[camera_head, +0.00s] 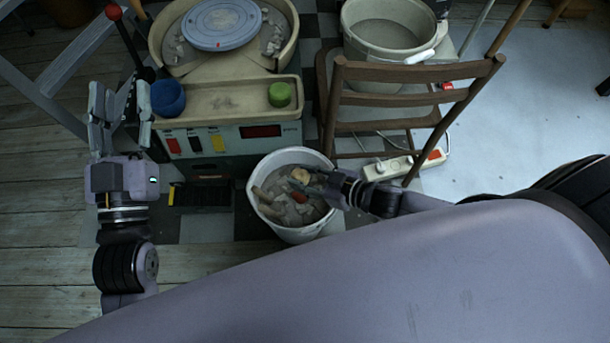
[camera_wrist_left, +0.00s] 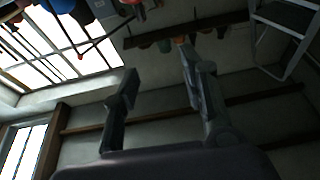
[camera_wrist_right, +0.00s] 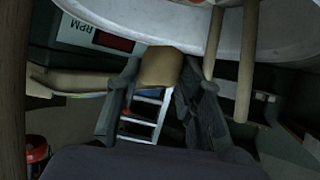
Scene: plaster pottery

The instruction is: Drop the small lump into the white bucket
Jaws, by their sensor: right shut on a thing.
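The white bucket (camera_head: 290,234) stands on the floor at the centre of the head view, with grey and brown scraps inside. My right gripper (camera_head: 306,180) reaches in from the right over the bucket's opening. It is shut on the small tan lump (camera_head: 300,175), which also shows between the fingers in the right wrist view (camera_wrist_right: 160,67). The lump appears above the scraps; its exact height is hard to tell. My left gripper (camera_head: 120,100) is raised at the left, open and empty, away from the bucket. Its spread fingers also show in the left wrist view (camera_wrist_left: 155,75).
A wooden chair (camera_head: 400,101) and a larger pale bucket (camera_head: 388,62) are at the upper right. A power strip (camera_head: 392,168) lies right of the bucket.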

